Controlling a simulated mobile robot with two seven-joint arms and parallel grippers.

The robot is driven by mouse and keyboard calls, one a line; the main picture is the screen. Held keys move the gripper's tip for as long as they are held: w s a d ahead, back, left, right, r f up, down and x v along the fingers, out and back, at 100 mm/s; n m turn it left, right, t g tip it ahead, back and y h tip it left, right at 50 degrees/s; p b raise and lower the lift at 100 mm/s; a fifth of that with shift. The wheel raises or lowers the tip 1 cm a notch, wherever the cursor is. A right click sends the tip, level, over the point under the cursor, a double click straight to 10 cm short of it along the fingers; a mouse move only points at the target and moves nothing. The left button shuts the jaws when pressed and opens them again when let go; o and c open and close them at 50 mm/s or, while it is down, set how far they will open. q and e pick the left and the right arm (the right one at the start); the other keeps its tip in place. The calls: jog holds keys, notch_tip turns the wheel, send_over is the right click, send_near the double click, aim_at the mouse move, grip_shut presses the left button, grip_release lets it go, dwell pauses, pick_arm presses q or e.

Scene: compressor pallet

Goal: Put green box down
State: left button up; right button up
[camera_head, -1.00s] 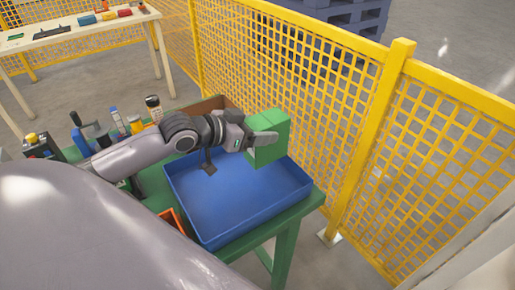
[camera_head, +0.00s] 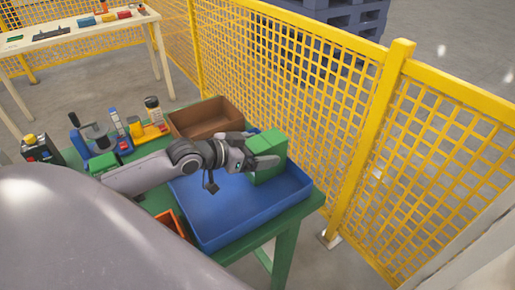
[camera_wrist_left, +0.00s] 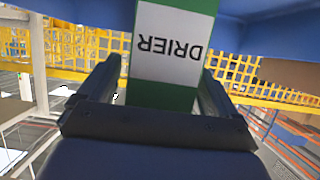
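The green box (camera_head: 269,167) is in my left gripper (camera_head: 256,149), at the far right part of the blue tray (camera_head: 225,240). One finger lies across the box's near side; the other is on its far left side. In the left wrist view the box (camera_wrist_left: 168,50), with a white label reading "DRIER" upside down, sits between both fingers (camera_wrist_left: 162,80). The box is low over the tray's floor; I cannot tell whether its base touches. My right gripper is not in view.
A brown bin (camera_head: 205,117) stands behind the tray, and an orange bin (camera_head: 172,222) to its left. Several tools and parts stand at the left of the green table (camera_head: 285,235). A yellow mesh fence (camera_head: 335,110) runs close along the right.

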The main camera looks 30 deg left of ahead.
pick_arm(q)
jog(key=shift+r, duration=0.2)
jog(key=p+v, duration=0.1)
jog(key=v, duration=1.1)
jog(key=shift+p, duration=0.35)
dwell(0.8)
